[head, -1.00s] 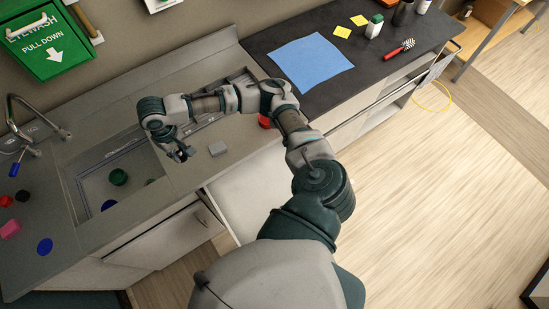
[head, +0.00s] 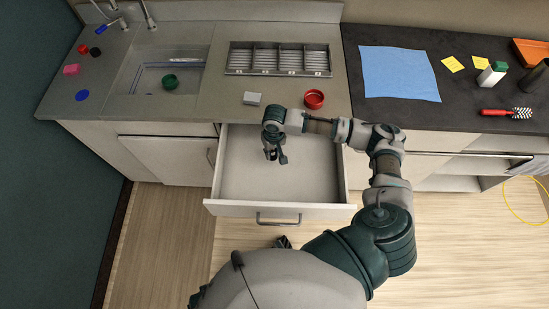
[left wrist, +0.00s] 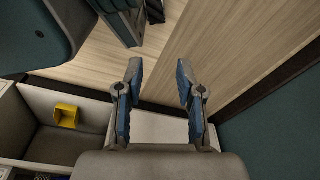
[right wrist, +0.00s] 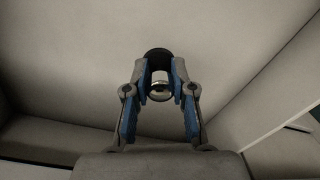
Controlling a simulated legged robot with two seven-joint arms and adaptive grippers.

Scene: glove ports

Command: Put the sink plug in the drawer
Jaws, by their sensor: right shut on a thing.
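The sink plug (right wrist: 158,54) is a dark round piece with a shiny metal part, seen in the right wrist view. My right gripper (head: 275,158) is shut on it, and its blue-padded fingers (right wrist: 159,80) press from both sides. The drawer (head: 310,172) is pulled open below the counter, pale and empty as far as I see. My right gripper is over the drawer's left part, pointing down. In the head view the plug is too small to make out clearly. My left gripper (left wrist: 159,75) is open and empty over the wooden floor, close to my body.
The sink (head: 185,75) holds a dark green round item (head: 170,82). A grey block (head: 252,98) and a red ring-like dish (head: 314,98) sit on the counter behind the drawer. A metal divided tray (head: 278,58) lies farther back. A yellow item (left wrist: 67,116) shows in the left wrist view.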

